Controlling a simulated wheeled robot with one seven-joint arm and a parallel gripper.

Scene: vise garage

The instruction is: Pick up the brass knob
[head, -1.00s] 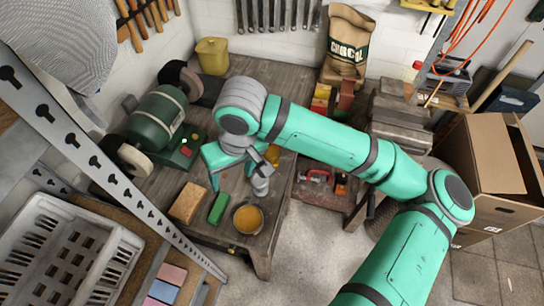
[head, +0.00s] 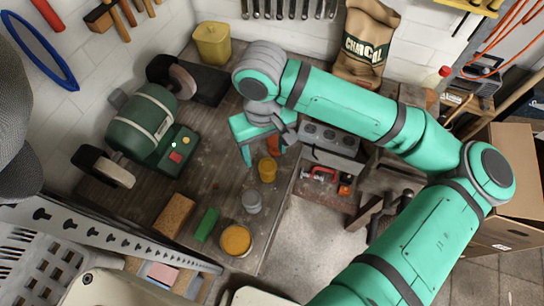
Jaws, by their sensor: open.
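No brass knob can be made out for certain. A small amber-yellow round thing (head: 267,169) stands on the wooden bench (head: 215,130), just in front of my gripper; I cannot tell whether it is the knob. My gripper (head: 268,152) is open, low over the bench's right part, with teal fingers spread. A small orange-red thing (head: 273,145) shows between the fingers; I cannot tell whether they touch it. My wrist and forearm hide the bench behind the gripper.
A grey tin (head: 251,200), an orange-filled tin (head: 236,240), a green block (head: 206,224) and a brown block (head: 174,215) stand near the front. A green bench grinder (head: 142,125) is at left, a yellow canister (head: 212,43) behind.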

